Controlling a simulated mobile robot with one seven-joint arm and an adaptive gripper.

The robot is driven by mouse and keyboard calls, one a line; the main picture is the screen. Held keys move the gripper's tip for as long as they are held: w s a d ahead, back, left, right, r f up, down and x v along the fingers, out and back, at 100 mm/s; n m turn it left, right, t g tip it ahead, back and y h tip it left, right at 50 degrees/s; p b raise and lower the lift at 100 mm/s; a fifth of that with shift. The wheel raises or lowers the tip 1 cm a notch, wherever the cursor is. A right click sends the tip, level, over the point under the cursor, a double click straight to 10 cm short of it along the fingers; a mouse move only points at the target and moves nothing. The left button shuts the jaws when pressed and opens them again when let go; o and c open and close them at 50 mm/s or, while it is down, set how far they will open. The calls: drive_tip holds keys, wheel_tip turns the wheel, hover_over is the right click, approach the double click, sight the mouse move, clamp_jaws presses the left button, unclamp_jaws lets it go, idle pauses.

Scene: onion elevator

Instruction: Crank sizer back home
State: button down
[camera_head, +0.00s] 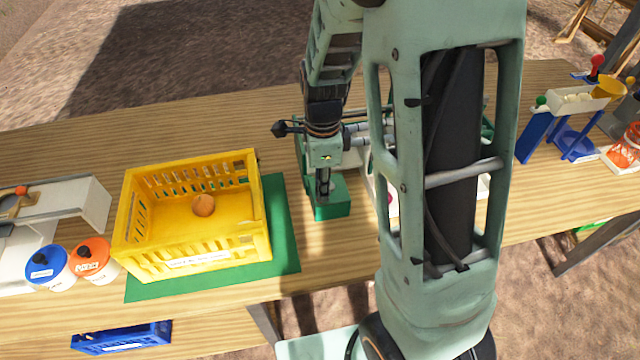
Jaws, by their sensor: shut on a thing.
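The sizer (333,208) is a green-framed machine with grey bars on the wooden table, right of the yellow crate. My arm hides much of its middle, and part of its green frame (488,130) shows at the right. My gripper (323,183) points down at the sizer's left end, low over its green base. It is shut on what seems to be the sizer's crank. The crank is mostly hidden by my gripper, so its exact angle cannot be told.
A yellow crate (190,252) holding one onion (204,205) stands on a green mat (287,225). Blue-lidded (46,265) and orange-lidded (92,258) tubs stand at left. A blue-legged device (535,135) stands at right. A blue crate (120,338) sits below the table.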

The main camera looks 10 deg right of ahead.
drive_tip(key=shift+w+d+r, duration=0.1)
drive_tip(key=shift+d+r, duration=0.1)
drive_tip(key=shift+d, duration=0.6)
drive_tip(key=shift+s+d, duration=0.2)
drive_tip(key=shift+d, duration=0.3)
drive_tip(key=c, duration=1.7)
unclamp_jaws()
drive_tip(key=shift+f, duration=0.1)
drive_tip(key=shift+c, duration=0.2)
drive_tip(key=shift+s+a, duration=0.1)
drive_tip(key=shift+s+f, duration=0.1)
